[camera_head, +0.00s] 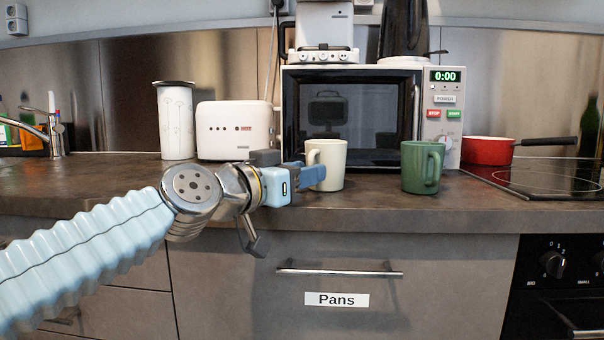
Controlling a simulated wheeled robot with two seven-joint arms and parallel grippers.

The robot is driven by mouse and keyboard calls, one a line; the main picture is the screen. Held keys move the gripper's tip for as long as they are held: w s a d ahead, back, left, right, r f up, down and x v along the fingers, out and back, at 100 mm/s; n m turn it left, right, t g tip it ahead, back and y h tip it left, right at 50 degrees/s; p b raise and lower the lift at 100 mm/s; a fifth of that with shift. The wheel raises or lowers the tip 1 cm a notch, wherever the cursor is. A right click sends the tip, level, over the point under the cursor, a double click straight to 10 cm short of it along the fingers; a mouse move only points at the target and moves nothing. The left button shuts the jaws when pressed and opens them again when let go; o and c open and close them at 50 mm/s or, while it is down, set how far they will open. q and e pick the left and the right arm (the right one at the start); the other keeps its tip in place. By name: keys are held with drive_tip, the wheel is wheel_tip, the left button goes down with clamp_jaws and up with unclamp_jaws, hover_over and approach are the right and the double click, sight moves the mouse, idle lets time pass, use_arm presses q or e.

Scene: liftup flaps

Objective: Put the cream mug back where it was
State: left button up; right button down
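The cream mug (333,158) stands upright on the counter in front of the microwave, left of the green mug. Its handle faces left, towards my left gripper. My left gripper (316,173) reaches in from the left at the mug's handle side, and its blue fingers overlap the lower handle and the mug's left edge. I cannot tell whether the fingers are closed on the handle or only around or beside it. My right gripper is not in view.
The green mug (421,167) stands to the right. Behind are the microwave (350,112), the white toaster (232,131) and a white canister (176,122). A red pan (487,151) is by the hob. The counter (370,207) between the mugs is clear.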

use_arm(q)
drive_tip(key=shift+r, duration=0.25)
drive_tip(key=v, duration=1.2)
drive_tip(key=shift+b, duration=0.45)
drive_tip(key=shift+f, duration=0.1)
